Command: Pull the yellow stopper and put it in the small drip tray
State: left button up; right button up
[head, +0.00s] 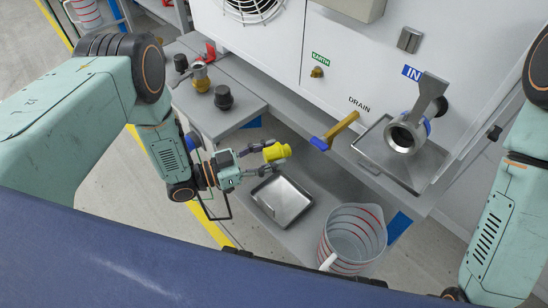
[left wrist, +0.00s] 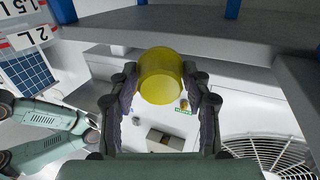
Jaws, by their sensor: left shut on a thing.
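The yellow stopper (head: 277,152) is a short round plug. My left gripper (head: 268,156) is shut on it and holds it in the air. In the left wrist view the stopper (left wrist: 160,75) sits between the two dark fingers. A small metal drip tray (head: 283,202) lies on the lower grey shelf, just below the gripper in the head view, and looks empty. The stopper is apart from the tray; its exact height above it is hard to tell. My right arm is at the right edge, but its gripper is not clearly shown.
A clear jug with red lines (head: 352,238) stands right of the tray. A brass drain valve with a blue-tipped handle (head: 336,132) juts out above. A larger metal tray (head: 374,150) sits under the IN port (head: 402,138). Black knobs and a brass fitting (head: 201,78) stand on the left bench.

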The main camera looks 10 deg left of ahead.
pick_arm(q)
jog(key=shift+w+d+f, duration=0.1)
jog(key=shift+d+f, duration=0.4)
jog(key=shift+d, duration=0.2)
jog(key=shift+f+b, duration=0.6)
jog(key=shift+b, duration=0.05)
notch_tip(320, 180, down, 9)
jog(key=b, duration=0.7)
jog(key=shift+r+b, duration=0.15)
jog(key=shift+b, duration=0.25)
jog(key=o, duration=1.4)
jog(key=shift+c, duration=0.2)
jog(key=shift+r, duration=0.15)
